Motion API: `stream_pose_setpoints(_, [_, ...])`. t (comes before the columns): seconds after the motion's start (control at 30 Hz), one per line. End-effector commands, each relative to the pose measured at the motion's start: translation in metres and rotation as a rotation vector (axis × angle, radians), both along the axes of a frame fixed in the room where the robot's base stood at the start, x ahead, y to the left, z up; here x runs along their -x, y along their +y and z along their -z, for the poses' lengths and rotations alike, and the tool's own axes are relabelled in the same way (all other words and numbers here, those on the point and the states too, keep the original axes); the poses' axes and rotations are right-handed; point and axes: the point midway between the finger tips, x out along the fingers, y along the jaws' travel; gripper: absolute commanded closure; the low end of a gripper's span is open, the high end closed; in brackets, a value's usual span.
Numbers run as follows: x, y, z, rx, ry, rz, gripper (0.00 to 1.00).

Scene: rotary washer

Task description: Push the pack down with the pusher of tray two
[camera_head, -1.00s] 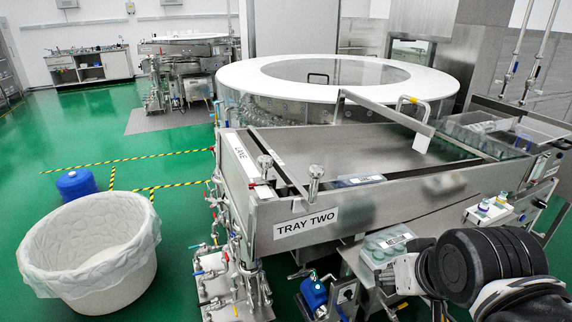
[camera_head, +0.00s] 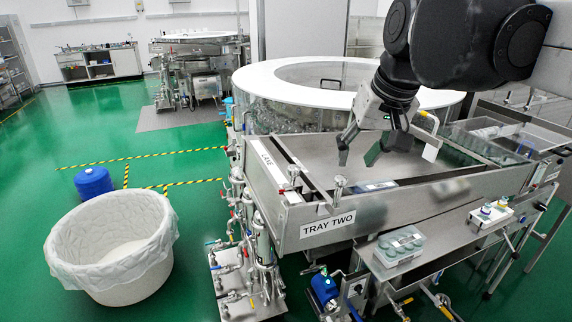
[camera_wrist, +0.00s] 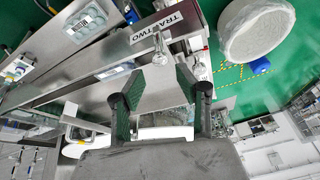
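Tray two (camera_head: 328,224) is a steel tray with a "TRAY TWO" label on its front wall. A pack of clear vials (camera_head: 375,187) lies just inside that wall, mostly hidden in the head view; the pack also shows in the wrist view (camera_wrist: 115,69). A bar with a handle and a white plate (camera_head: 432,150), seemingly the pusher, stands at the tray's back right, partly behind my arm. My gripper (camera_head: 359,155) is open and empty above the tray, left of that plate. In the wrist view its fingers (camera_wrist: 158,78) are spread, with a metal knob (camera_wrist: 160,50) beyond them.
Two upright metal knobs (camera_head: 339,184) stand at the tray's left front. Another vial pack (camera_head: 399,246) sits on the front shelf, beside a button box (camera_head: 490,214). The white-rimmed rotary washer (camera_head: 255,80) is behind. A lined white bin (camera_head: 110,255) stands on the floor at left.

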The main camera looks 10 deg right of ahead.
Motion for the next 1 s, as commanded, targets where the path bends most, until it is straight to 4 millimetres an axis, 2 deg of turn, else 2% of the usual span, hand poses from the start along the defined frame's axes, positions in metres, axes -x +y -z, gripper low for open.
stream_pose_setpoints(0.17, [-0.007,0.001,0.016,0.000,0.000,0.000,0.67])
stream_pose_setpoints(0.7, [-0.041,0.009,0.099,0.000,0.000,-0.001,0.67])
stream_pose_setpoints(1.0, [-0.051,0.011,0.123,0.000,0.000,0.000,0.67])
